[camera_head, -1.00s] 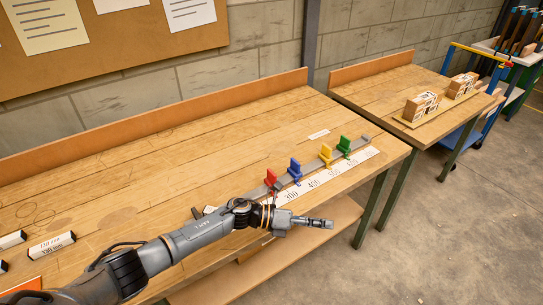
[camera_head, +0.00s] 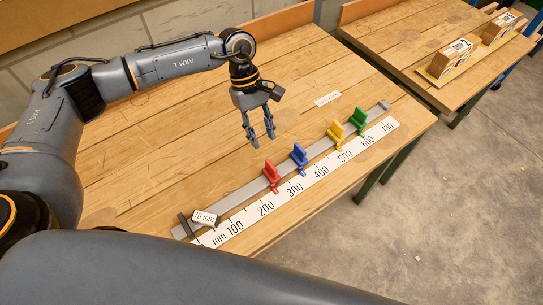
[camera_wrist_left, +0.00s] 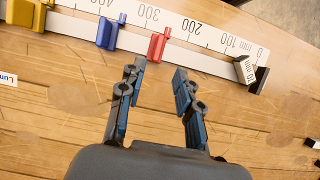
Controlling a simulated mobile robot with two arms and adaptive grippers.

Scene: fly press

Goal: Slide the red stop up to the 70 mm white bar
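The red stop (camera_head: 271,176) stands on the grey rail between the 200 and 300 marks. It also shows in the left wrist view (camera_wrist_left: 157,46). The 70 mm white bar (camera_head: 205,218) lies at the low end of the rail, beside the dark end stop (camera_head: 186,225); it also shows in the left wrist view (camera_wrist_left: 244,70). Bare rail separates it from the red stop. My left gripper (camera_head: 262,137) is open and empty, above the bench behind the rail, fingers pointing down, apart from the red stop. My right gripper is not in view.
Blue (camera_head: 298,158), yellow (camera_head: 336,134) and green (camera_head: 358,121) stops stand farther up the rail. A white scale strip (camera_head: 315,175) runs along its front. The bench behind the rail is mostly clear. Another table at right holds wooden blocks (camera_head: 455,55).

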